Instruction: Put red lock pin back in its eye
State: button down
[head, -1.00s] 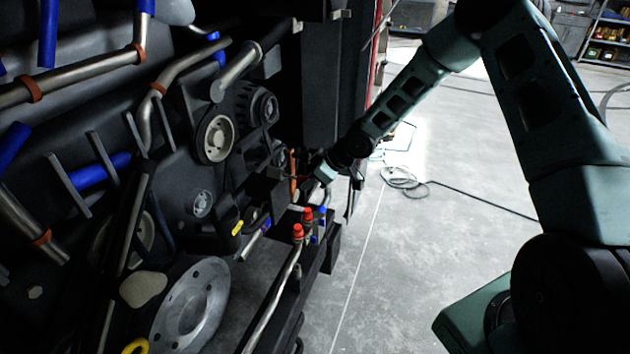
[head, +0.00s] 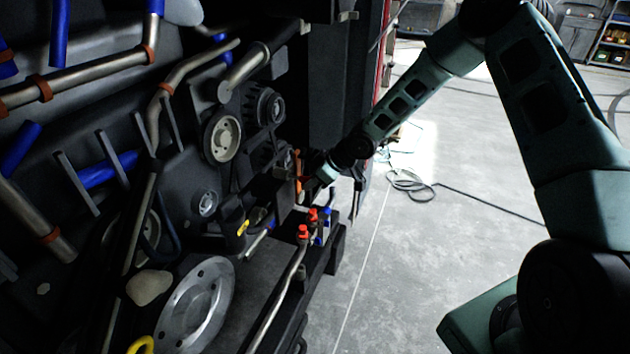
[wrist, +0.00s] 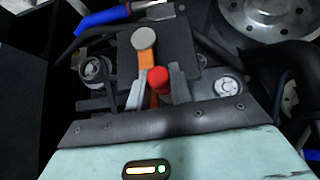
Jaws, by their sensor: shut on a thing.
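The red lock pin (wrist: 158,80) shows its round red head in the wrist view, between the grey fingers of my gripper (wrist: 145,90). My gripper is shut on it. Just beyond it an orange bar (wrist: 145,58) with a round pale cap (wrist: 143,38) stands in front of a dark block (wrist: 180,50). In the head view my gripper (head: 308,184) is beside the engine, close to the upright orange bar (head: 298,162). The pin's lower end is hidden, and I cannot make out the eye.
Two red-capped fittings (head: 303,232) and a blue one (head: 324,228) stand on the ledge below my gripper. Pulleys (head: 222,137) and pipes fill the engine side at left. The floor (head: 430,240) at right is open, with a cable (head: 405,182) on it.

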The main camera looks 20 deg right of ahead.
jog(key=shift+w+a, duration=0.4)
jog(key=c, duration=0.8)
grip_release()
jog(key=shift+o, duration=0.2)
jog(key=shift+r, duration=0.1)
jog(key=p+v, duration=0.6)
jog(key=v, duration=0.2)
